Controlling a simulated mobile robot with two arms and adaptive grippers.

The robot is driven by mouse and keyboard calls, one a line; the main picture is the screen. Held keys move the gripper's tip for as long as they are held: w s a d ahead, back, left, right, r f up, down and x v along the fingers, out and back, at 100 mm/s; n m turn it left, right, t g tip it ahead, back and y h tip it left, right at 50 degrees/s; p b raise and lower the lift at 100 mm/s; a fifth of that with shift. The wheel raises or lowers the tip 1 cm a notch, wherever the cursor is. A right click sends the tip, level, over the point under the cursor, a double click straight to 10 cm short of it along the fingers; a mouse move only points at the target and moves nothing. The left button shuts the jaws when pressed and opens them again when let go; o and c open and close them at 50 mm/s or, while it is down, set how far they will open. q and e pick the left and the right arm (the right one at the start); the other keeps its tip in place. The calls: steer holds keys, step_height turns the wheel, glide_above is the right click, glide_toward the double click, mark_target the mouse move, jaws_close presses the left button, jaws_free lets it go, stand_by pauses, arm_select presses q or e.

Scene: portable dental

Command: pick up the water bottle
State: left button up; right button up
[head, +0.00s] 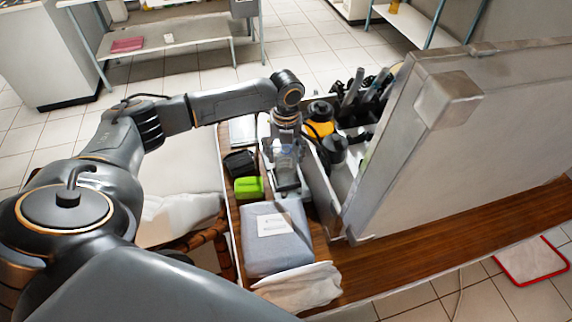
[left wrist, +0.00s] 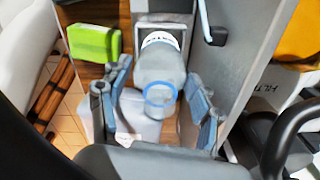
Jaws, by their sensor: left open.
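The water bottle (left wrist: 160,66) is a grey, see-through bottle with a white lettered band and a blue ring at its near end. In the left wrist view it lies in line between the two fingers of my left gripper (left wrist: 158,84), which is open. I see a gap on both sides of it, so the fingers do not look closed on it. In the head view my left gripper (head: 284,146) points down over the bottle (head: 284,161), partly hiding it, beside the case's side wall. My right gripper is not in view.
A lime-green box (head: 249,187) and a black item (head: 240,163) stand left of the bottle. A grey-blue package (head: 277,240) lies in front. The large open case (head: 400,190) with its raised lid and black-and-yellow equipment (head: 320,128) stands close on the right.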

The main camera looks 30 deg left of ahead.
arm_select(q)
steer(key=shift+f, duration=0.6)
steer(key=c, duration=0.9)
steer(key=shift+r, duration=0.15)
